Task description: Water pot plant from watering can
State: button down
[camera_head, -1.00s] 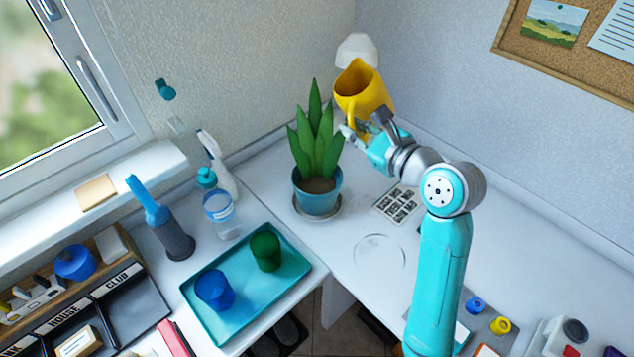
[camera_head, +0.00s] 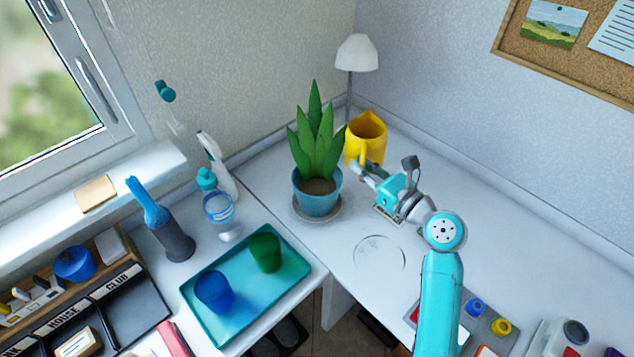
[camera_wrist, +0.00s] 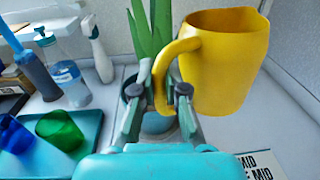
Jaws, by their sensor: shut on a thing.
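The yellow watering can (camera_head: 368,132) is upright, at or close above the desk top behind the plant. I cannot tell whether it touches the desk. My gripper (camera_head: 364,174) is shut on the can's handle, which shows between the two fingers in the wrist view (camera_wrist: 166,92). The can body (camera_wrist: 224,65) is at the right there. The pot plant (camera_head: 317,140) has tall green leaves and stands in a teal pot (camera_head: 318,197) on a saucer, left of the can. In the wrist view, my fingers partly hide the pot (camera_wrist: 155,123).
A white lamp (camera_head: 357,53) stands behind the can by the wall. A teal tray (camera_head: 235,318) with a blue cup and a green cup lies at the front left. A spray bottle and a clear bottle (camera_head: 219,212) stand left of the plant. A clear round dish (camera_head: 380,253) lies in front.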

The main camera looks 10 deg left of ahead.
jog(key=shift+w+d+f+m, duration=0.15)
jog(key=shift+f+m, duration=0.15)
jog(key=shift+f, duration=1.35)
jog(key=shift+w, duration=0.1)
